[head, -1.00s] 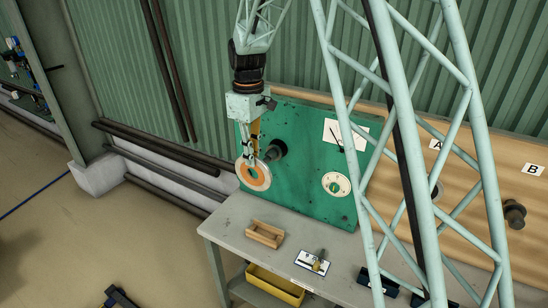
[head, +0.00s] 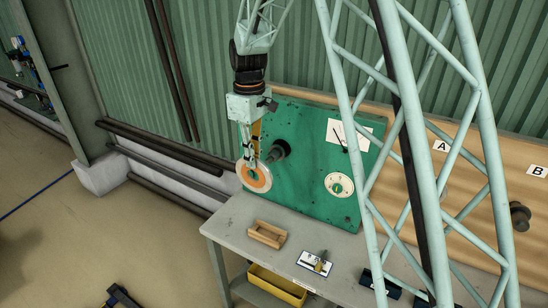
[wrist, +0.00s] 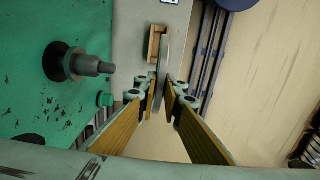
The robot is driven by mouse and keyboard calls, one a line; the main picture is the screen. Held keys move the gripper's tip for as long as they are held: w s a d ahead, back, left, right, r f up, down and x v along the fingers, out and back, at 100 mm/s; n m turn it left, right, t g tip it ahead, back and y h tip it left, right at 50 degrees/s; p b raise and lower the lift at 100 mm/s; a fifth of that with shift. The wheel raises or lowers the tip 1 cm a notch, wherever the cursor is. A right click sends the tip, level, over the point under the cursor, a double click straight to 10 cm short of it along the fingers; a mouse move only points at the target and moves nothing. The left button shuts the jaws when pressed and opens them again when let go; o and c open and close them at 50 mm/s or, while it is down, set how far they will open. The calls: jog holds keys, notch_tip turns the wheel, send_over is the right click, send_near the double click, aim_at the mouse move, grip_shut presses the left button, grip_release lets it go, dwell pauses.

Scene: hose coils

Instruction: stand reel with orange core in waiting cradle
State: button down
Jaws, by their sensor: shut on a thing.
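The reel with the orange core (head: 257,178) is a pale disc with an orange centre. It hangs upright in front of the green board's left edge. My gripper (head: 249,158) points down and is shut on its upper part. In the wrist view the reel (wrist: 164,50) shows edge-on as a thin grey strip beyond the fingertips (wrist: 160,98). The wooden cradle (head: 268,234) stands empty on the bench, below and slightly right of the reel. Part of it also shows in the wrist view (wrist: 153,43), beside the reel's edge. The reel is apart from the cradle.
A dark spindle (head: 279,150) sticks out of the green board (head: 309,163) close to the gripper. A pale reel with a green core (head: 339,186) sits on the board. A white plate with a small fitting (head: 315,262) lies right of the cradle. A yellow bin (head: 276,287) is below the bench.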

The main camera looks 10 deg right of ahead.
aim_at(266, 188)
jog(key=d+f, duration=0.1)
jog(key=f, duration=0.3)
jog(key=s+d+f, duration=0.1)
jog(key=f, duration=0.2)
jog(key=d+f, duration=0.1)
jog(key=f, duration=0.3)
jog(key=shift+s+d+f, duration=0.35)
jog(key=shift+d, duration=0.05)
jog(key=shift+f, duration=0.2)
jog(key=shift+f+b, duration=1.8)
jog(key=shift+f, duration=1.2)
jog(key=shift+f+b, duration=1.25)
jog(key=shift+f, duration=0.4)
dwell(1.6)
